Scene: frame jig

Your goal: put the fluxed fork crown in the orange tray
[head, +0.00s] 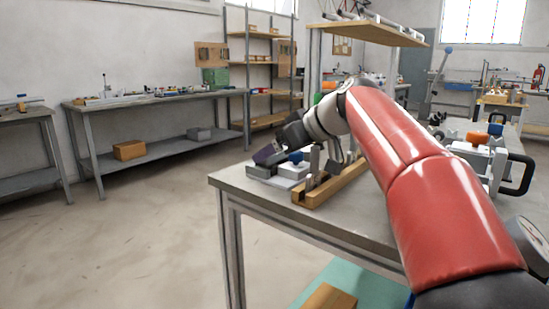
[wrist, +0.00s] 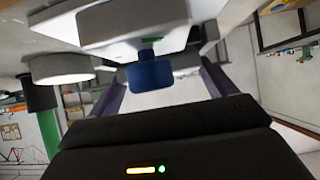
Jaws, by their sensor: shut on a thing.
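My gripper (head: 272,153) is at the left end of the near bench, low over a group of grey and white blocks (head: 290,171). In the wrist view its two dark purple fingers stand either side of a blue part (wrist: 150,75), with a pale grey piece (wrist: 130,22) beyond. I cannot make out a clear orange tray. An orange item (head: 477,138) lies farther right on the bench.
A wooden rack (head: 330,186) with slots stands just right of the gripper. My red arm hides much of the bench (head: 262,195). An overhead shelf (head: 365,33) rises behind. A black-handled fixture (head: 515,172) is at the right. Floor to the left is clear.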

